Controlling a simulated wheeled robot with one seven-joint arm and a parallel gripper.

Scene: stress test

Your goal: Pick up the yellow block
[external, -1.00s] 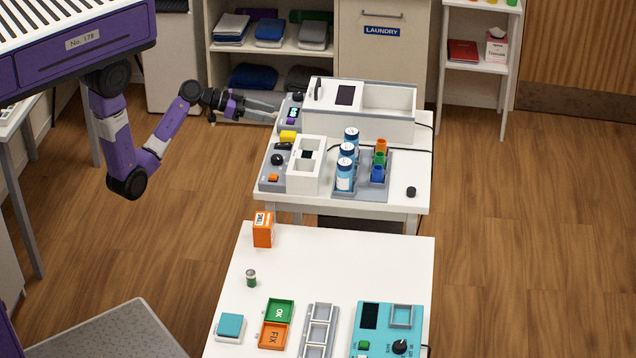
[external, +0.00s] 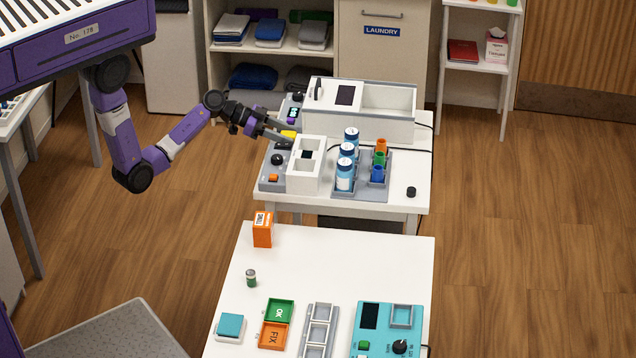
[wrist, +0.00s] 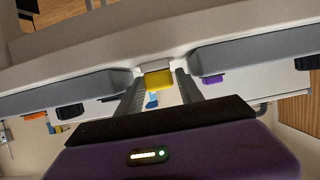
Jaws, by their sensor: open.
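The yellow block (external: 289,133) sits near the left edge of the far white table, partly covered by my gripper in the external view. In the wrist view the yellow block (wrist: 159,80) shows between the far ends of the two fingers. My gripper (external: 284,132) is open and reaches over the table's left edge at the block. In the wrist view my gripper (wrist: 160,84) has a finger on each side of the block. I cannot tell whether either finger touches it.
A white divided box (external: 306,165) and a grey panel with a black knob (external: 273,184) stand close in front of the block. A larger white box (external: 388,128) is behind it. Blue-labelled bottles (external: 344,175) and coloured cups (external: 378,172) stand to the right.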

